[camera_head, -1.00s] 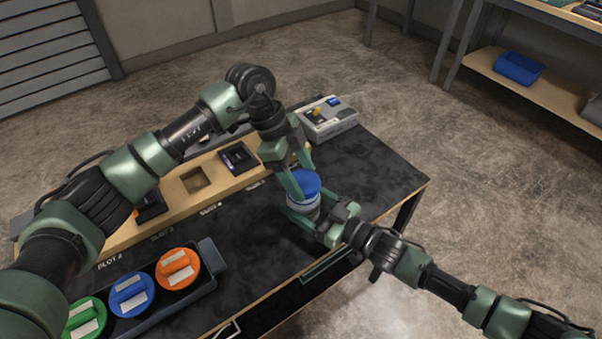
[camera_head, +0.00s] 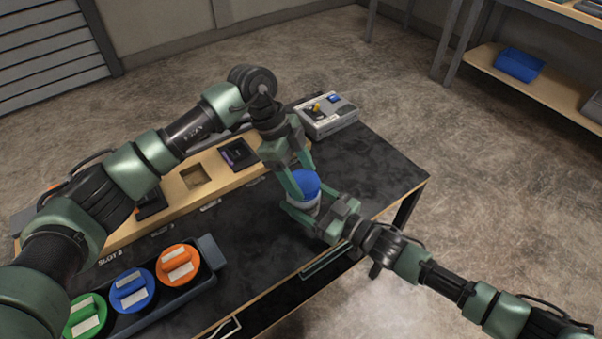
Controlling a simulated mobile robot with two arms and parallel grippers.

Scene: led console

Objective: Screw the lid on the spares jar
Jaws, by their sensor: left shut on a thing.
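The spares jar (camera_head: 305,208) is a pale, clear-looking jar near the table's front right, mostly hidden by my grippers. A blue lid (camera_head: 307,184) sits at its top; I cannot tell how far it is threaded. My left gripper (camera_head: 304,188) reaches down from above and is shut on the blue lid. My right gripper (camera_head: 305,214) comes in from the right, low, with its fingers around the jar body. Its far finger is partly hidden, but the fingers lie against the jar's sides.
A dark tray (camera_head: 208,252) holds green, blue and orange lidded containers at the front left. A wooden slotted board (camera_head: 178,208) runs behind. A grey console box (camera_head: 327,116) stands at the back right. The black table top (camera_head: 375,168) is clear on the right.

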